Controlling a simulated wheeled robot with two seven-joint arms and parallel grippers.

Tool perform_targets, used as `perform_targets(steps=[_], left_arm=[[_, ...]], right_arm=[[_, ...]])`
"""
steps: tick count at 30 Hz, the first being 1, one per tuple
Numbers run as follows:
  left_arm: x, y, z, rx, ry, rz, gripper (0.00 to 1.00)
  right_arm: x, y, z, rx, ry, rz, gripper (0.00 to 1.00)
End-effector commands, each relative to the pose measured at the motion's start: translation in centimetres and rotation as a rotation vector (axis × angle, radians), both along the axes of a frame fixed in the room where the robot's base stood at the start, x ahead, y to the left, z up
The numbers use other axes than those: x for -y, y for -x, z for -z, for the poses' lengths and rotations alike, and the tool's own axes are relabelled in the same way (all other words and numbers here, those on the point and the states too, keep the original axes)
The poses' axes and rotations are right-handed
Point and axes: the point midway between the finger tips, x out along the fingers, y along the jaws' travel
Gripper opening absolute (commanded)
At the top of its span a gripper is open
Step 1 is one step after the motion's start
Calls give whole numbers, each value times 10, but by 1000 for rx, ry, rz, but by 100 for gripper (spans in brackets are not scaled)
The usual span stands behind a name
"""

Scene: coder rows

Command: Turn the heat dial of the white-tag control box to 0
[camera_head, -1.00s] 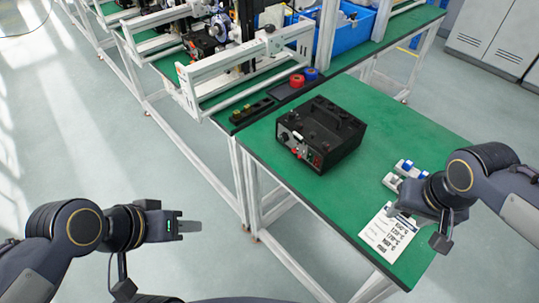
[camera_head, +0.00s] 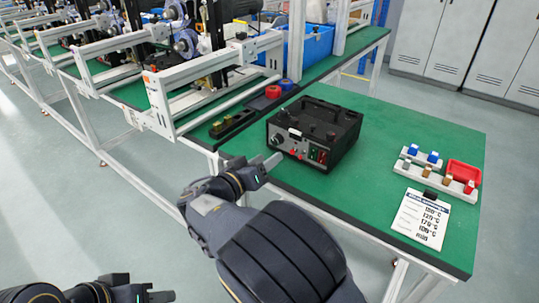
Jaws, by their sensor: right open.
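A black control box (camera_head: 335,125) stands on the green table, with its front panel facing my side. A small white tag (camera_head: 295,132) shows on the panel. A round dial (camera_head: 277,140) is at the panel's left end; its setting is too small to read. Red and green parts sit at the panel's lower right. My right gripper (camera_head: 273,163) is open, in front of and below the dial in the picture, apparently clear of the box. My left gripper (camera_head: 158,296) is low at the bottom left edge, far from the box; its jaw gap is unclear.
A white printed card (camera_head: 420,218) lies on the table's right side. Behind it are white holders (camera_head: 436,182) with coloured pieces and a red tray (camera_head: 464,173).

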Motion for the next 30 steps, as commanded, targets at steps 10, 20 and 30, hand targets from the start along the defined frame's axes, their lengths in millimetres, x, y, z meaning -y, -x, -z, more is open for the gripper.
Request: perform_targets(steps=[10,20,30], left_arm=[[0,0,6,0,0,0,38],[0,0,3,0,0,0,38],[0,0,3,0,0,0,38]], right_arm=[[-12,-21,1,85,29,-49,48],[14,-59,2,83,28,-50,48],[17,-64,2,82,27,-52,48]])
